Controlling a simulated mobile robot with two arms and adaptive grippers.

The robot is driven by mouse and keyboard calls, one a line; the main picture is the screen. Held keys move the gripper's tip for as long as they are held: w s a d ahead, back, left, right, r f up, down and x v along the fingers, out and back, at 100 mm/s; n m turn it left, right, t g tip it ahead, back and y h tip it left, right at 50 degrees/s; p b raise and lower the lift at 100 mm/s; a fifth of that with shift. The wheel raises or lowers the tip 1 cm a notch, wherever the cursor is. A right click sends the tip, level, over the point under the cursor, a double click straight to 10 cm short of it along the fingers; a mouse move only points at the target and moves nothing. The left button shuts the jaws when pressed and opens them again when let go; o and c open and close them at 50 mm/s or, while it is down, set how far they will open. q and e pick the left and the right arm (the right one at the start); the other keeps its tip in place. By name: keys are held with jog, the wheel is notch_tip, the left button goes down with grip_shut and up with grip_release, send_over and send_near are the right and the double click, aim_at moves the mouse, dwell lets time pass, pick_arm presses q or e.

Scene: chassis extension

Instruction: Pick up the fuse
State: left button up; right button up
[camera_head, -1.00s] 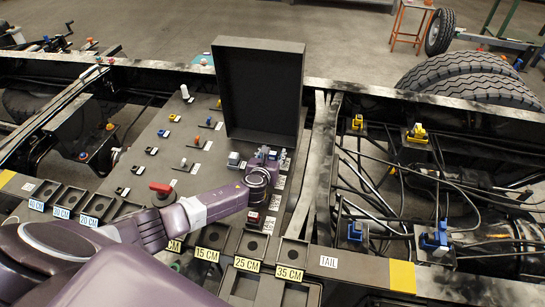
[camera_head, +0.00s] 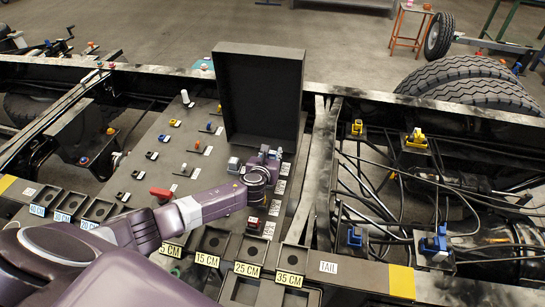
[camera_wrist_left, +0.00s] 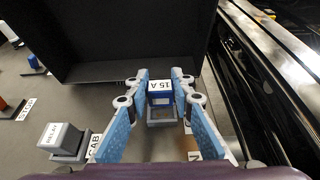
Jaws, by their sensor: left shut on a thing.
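The fuse (camera_wrist_left: 160,100), a small blue and grey block with a white "15 A" label, sits between the fingers in the left wrist view. My left gripper (camera_wrist_left: 160,76) is shut on it, one blue finger pad on each side. In the head view my left gripper (camera_head: 267,157) is over the right end of the grey panel, just in front of the upright black lid. I cannot make out the fuse apart from the gripper in that view. I cannot tell whether the fuse is clear of the panel. My right gripper is not in view.
The upright black lid (camera_head: 258,97) stands close behind the gripper. A grey block on the panel (camera_wrist_left: 63,138) is at its left. Several other switches and a red handle (camera_head: 161,193) are on the panel. Labelled bins (camera_head: 207,259) line the front; cables lie to the right.

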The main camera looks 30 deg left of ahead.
aim_at(272, 152)
pick_arm(q)
notch_tip(272, 152, up, 17)
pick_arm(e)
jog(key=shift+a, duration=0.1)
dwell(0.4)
